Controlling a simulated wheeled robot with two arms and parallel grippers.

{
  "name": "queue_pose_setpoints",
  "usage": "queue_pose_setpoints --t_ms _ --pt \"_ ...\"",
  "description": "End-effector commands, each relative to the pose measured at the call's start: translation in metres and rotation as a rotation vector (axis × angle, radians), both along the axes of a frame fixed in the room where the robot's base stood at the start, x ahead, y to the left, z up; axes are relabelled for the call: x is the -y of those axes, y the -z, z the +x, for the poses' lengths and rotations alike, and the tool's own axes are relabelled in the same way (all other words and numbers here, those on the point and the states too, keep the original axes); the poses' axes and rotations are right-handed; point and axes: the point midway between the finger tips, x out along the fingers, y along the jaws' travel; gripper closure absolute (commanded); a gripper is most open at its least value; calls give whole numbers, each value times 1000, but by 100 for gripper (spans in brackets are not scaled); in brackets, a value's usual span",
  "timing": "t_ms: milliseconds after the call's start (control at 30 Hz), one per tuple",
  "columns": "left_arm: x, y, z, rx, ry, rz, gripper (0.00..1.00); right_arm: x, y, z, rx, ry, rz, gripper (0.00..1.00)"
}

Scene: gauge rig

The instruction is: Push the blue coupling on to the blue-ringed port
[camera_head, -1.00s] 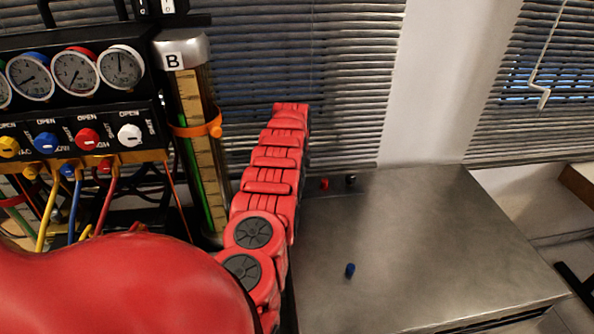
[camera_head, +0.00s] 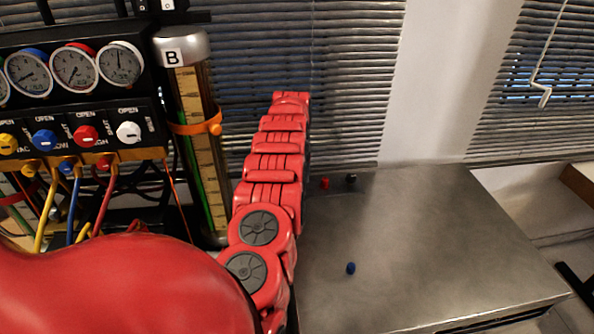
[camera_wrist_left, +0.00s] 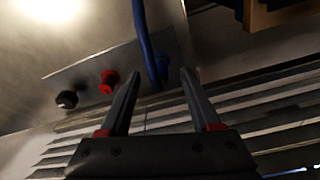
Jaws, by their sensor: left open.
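The small blue coupling (camera_head: 350,268) stands on the metal bench top in the head view, to the right of my red left arm. A blue fitting (camera_head: 67,168) sits under the blue knob on the brass-coloured manifold, with a blue hose below it; I cannot make out a ring on it. My left gripper (camera_wrist_left: 160,72) is open in the left wrist view. A blue hose (camera_wrist_left: 147,40) shows between and beyond its fingertips; I cannot tell whether it touches them. In the head view this gripper is hidden. My right gripper is not in view.
A red coupling (camera_head: 325,183) and a dark coupling (camera_head: 351,180) stand at the back of the bench (camera_head: 440,240). The gauge panel (camera_head: 75,100) and cylinder B (camera_head: 190,130) are on the left. The bench's right side is clear.

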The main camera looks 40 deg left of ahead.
Motion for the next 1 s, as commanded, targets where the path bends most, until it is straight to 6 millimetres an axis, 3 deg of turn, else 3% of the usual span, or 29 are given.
queue_pose_setpoints --t_ms 700,1000 --pt "10 -129 -15 4 -1 3 36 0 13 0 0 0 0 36" --pt "13 -146 -18 1 0 0 36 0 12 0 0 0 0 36"
